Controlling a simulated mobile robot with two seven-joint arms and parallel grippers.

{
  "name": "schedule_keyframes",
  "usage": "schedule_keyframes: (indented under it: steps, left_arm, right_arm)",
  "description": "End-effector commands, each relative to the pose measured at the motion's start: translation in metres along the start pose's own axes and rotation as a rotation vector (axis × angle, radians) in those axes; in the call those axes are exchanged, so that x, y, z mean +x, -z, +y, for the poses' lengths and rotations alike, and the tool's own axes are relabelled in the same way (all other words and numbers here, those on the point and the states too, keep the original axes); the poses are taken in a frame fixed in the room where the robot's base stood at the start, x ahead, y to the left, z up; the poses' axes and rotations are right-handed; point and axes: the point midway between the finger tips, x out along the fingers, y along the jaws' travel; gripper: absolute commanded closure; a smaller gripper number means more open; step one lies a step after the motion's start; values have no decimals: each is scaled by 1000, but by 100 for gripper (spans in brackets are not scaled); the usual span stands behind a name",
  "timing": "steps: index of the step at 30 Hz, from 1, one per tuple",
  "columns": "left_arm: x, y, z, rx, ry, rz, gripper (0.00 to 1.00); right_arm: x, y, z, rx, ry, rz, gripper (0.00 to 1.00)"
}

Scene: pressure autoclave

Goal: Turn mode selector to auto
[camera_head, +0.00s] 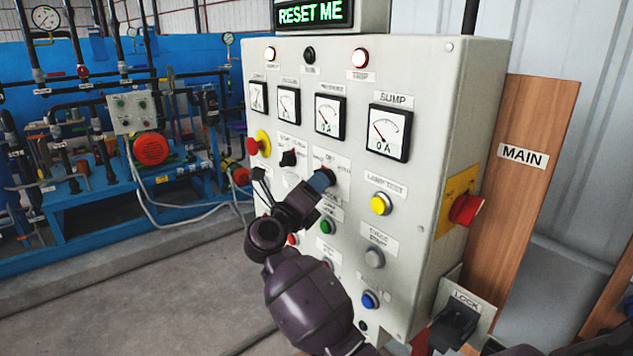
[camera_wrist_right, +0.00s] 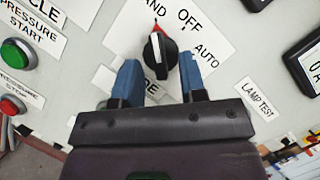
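The mode selector (camera_wrist_right: 158,57) is a black knob with a white stripe and red tip on a plate lettered HAND, OFF and AUTO. Its red tip points up in the right wrist view, between the words HAND and OFF. My right gripper (camera_wrist_right: 160,72) is open, with one blue fingertip on each side of the knob and a visible gap to both. In the head view my right gripper (camera_head: 322,180) is at the panel and mostly hides the selector. I cannot tell whether the fingers touch the panel. My left gripper is not in view.
The grey control panel (camera_head: 440,115) has several meters, lamps and buttons. Another black selector (camera_head: 288,158) and a red emergency button (camera_head: 254,146) are left of my gripper. A yellow button (camera_head: 380,203) is to the right, and a red switch (camera_head: 466,209) is on the side.

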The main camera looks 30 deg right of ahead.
Motion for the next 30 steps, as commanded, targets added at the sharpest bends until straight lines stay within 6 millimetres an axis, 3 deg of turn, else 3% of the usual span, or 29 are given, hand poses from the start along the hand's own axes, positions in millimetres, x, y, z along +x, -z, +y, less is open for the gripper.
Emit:
schedule_keyframes:
  steps: [13,21,30]
  left_arm:
    - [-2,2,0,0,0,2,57]
    - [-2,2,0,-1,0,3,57]
    - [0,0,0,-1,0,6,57]
  right_arm:
    - [9,0,0,0,-1,1,62]
    - [9,0,0,0,-1,1,100]
    - [8,1,1,15,5,1,100]
